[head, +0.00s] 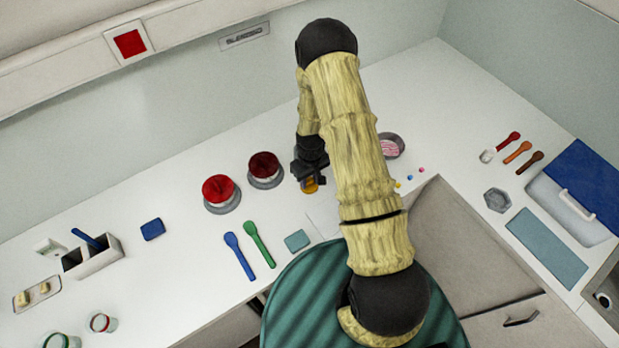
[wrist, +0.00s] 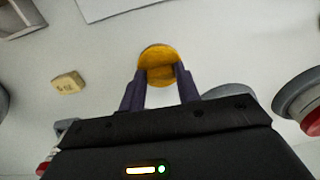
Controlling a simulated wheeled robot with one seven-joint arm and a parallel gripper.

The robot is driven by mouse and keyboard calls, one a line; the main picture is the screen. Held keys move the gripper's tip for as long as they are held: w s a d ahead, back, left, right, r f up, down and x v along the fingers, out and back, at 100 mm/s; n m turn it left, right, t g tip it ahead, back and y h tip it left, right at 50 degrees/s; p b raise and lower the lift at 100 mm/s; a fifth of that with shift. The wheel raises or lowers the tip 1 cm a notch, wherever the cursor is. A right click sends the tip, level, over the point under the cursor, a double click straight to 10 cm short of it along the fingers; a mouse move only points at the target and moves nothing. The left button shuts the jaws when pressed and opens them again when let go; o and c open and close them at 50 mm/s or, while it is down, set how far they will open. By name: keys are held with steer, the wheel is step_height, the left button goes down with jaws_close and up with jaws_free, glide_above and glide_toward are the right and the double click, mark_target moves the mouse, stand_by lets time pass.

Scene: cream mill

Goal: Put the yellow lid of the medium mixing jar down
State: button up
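The yellow lid (head: 311,188) is at the tip of my gripper (head: 311,178) in the head view, right of the two red-topped jars. In the wrist view the yellow lid (wrist: 158,66) sits between the two dark fingertips (wrist: 160,78), which touch its sides. My gripper looks shut on it. My arm hides part of the counter to the right, and I cannot tell how high the lid is above the counter. The medium mixing jar is not clearly identifiable in either view.
Two red-topped jars (head: 221,190) (head: 264,166) stand on grey bases to the left. Blue (head: 239,255) and green (head: 259,243) spoons and a teal pad (head: 298,240) lie in front. A bowl with pink stripes (head: 391,146) is right of my arm. The back counter is mostly clear.

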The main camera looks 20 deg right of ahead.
mark_target(310, 180)
steer(key=o, duration=0.3)
steer(key=shift+r, duration=0.25)
step_height(310, 180, up, 12)
steer(key=b, duration=0.4)
steer(key=shift+d, duration=0.15)
stand_by(0.5)
steer(key=s+r+m+t, duration=0.2)
steer(key=s+r+m, duration=0.1)
steer(key=s+r, duration=1)
steer(key=shift+s+r+m+t, duration=0.2)
steer(key=shift+s+m+t, duration=0.1)
steer(key=shift+s, duration=0.45)
steer(key=shift+w, duration=0.1)
